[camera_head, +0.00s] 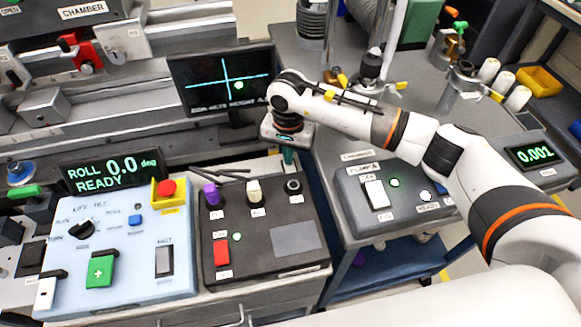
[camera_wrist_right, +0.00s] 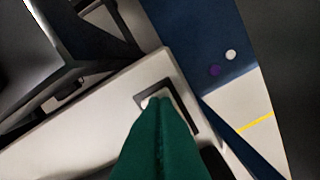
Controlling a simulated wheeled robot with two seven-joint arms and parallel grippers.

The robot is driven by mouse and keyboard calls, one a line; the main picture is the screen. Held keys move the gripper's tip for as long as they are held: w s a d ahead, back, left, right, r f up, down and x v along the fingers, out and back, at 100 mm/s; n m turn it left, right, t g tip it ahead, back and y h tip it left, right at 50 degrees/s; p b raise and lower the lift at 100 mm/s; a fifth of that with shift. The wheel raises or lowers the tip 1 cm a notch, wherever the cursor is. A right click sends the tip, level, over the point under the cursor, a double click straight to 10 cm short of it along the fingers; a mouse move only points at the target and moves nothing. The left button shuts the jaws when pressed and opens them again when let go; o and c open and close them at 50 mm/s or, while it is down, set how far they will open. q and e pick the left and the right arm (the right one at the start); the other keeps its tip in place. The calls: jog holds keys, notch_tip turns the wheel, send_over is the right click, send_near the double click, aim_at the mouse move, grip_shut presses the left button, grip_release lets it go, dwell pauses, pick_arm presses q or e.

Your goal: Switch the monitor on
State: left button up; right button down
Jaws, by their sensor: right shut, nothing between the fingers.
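The monitor (camera_head: 215,85) stands at the back centre; its screen is lit with a cyan cross, a green dot and a line of text. My right gripper (camera_head: 288,160) is just right of and below the monitor, pointing down, with its green fingers shut and empty. In the right wrist view the green fingertips (camera_wrist_right: 160,105) are over a small pale switch (camera_wrist_right: 147,101) in a dark square frame, on a light surface. The fingers hide most of the switch; whether they touch it I cannot tell. My left gripper is not in view.
A black control box (camera_head: 265,240) with knobs and a red switch lies below my right gripper. A light-blue panel (camera_head: 130,265) is to its left. The grey pump box (camera_head: 400,205) sits under my right arm. A "ROLL 0.0 deg READY" display (camera_head: 112,170) stands at left.

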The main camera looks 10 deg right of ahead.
jog(key=shift+r+p, duration=1.5)
jog(key=shift+r, duration=1.95)
